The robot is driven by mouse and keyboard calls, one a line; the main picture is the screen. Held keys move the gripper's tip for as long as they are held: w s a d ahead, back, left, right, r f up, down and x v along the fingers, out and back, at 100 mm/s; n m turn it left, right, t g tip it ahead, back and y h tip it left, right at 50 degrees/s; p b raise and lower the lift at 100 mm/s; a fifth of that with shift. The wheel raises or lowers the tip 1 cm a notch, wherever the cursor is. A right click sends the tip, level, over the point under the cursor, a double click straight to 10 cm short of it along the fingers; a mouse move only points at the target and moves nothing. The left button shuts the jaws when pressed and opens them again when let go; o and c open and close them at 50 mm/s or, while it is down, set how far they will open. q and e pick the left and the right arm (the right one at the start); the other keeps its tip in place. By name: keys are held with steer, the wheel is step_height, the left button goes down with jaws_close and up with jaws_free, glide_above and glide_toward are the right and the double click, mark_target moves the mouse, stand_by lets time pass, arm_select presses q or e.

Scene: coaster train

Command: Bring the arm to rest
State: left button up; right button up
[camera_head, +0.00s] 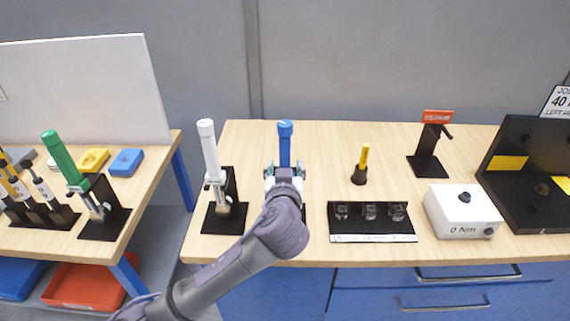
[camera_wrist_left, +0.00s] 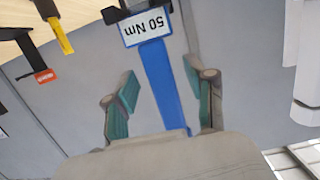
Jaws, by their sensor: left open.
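My left gripper (camera_head: 285,174) reaches over the bench from the front, at the blue-handled torque wrench (camera_head: 285,142). In the left wrist view the gripper (camera_wrist_left: 160,82) is open. The blue handle (camera_wrist_left: 165,90) with a "50 Nm" label (camera_wrist_left: 147,26) lies between its two green-padded fingers, with a visible gap on each side. The wrench stands upright in the head view. Its lower part and its stand are mostly hidden behind my gripper and arm. My right gripper is not in view.
A white-handled wrench (camera_head: 208,145) stands close on the left. To the right are a small yellow-handled tool (camera_head: 364,158), a black socket tray (camera_head: 375,228), a white "0 Nm" box (camera_head: 460,212) and a black stand (camera_head: 427,168). A green-handled wrench (camera_head: 62,158) stands on the left table.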

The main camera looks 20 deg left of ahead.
arm_select(q)
steer(key=v, duration=1)
steer(key=s+a+f+m+g+h, duration=0.1)
steer(key=s+a+f+g, duration=0.2)
steer(key=f, duration=0.4)
steer(key=s+a+f+m+g+h, duration=0.1)
steer(key=s+f+g, duration=0.2)
steer(key=s+f, duration=0.35)
steer(key=s+a+f+m+g+h, duration=0.25)
steer(key=s+f+g, duration=0.35)
steer(key=s+f, duration=0.6)
steer(key=s+f+g, duration=0.1)
steer(key=s+f, duration=0.2)
steer(key=f, duration=2.1)
steer(key=s+a+f+m+g, duration=0.1)
steer(key=s+a+f, duration=0.1)
steer(key=s+f, duration=1.4)
steer(key=shift+s+a, duration=0.3)
steer(key=shift+s, duration=0.2)
